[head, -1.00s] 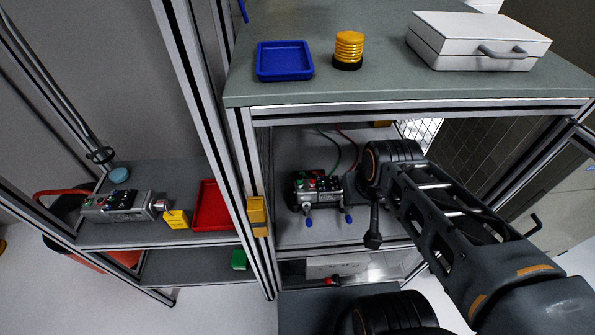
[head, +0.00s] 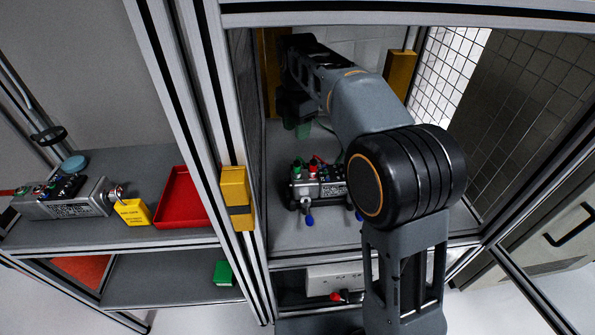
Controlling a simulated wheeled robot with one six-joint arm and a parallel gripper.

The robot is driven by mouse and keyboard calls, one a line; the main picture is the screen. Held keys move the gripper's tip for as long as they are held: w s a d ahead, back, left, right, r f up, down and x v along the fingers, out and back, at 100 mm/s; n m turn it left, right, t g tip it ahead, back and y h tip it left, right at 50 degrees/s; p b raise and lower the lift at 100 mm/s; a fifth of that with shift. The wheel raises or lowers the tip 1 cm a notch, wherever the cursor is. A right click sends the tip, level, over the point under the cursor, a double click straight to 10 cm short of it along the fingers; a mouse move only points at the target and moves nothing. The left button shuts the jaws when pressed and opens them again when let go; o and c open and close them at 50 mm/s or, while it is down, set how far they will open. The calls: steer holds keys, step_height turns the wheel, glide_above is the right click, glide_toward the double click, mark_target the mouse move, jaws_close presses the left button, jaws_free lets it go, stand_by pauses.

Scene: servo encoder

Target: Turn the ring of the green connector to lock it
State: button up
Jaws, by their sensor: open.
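A servo unit (head: 322,186) stands on the shelf inside the frame, with connectors on top. The green connector (head: 297,171) is at its left end, beside a red connector (head: 314,163). Its ring is too small to make out. My gripper (head: 296,116) is at the back left of the bay, behind and above the unit, apart from the green connector. It is open; its fingers are dark and hard to separate. A dark green piece (head: 303,129) shows just under it; I cannot tell whether it is touched.
Yellow blocks (head: 238,198) sit on the left post, and another stands at the back (head: 400,75). My arm covers the unit's right end. Left are a red tray (head: 182,198), a yellow tag (head: 132,212) and another unit (head: 65,197).

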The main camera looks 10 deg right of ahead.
mark_target(297, 162)
steer(key=shift+n, duration=0.8)
steer(key=f+b, duration=0.4)
steer(key=f, duration=1)
steer(key=shift+s+b, duration=0.2)
steer(key=shift+b, duration=0.2)
steer(key=c, duration=0.6)
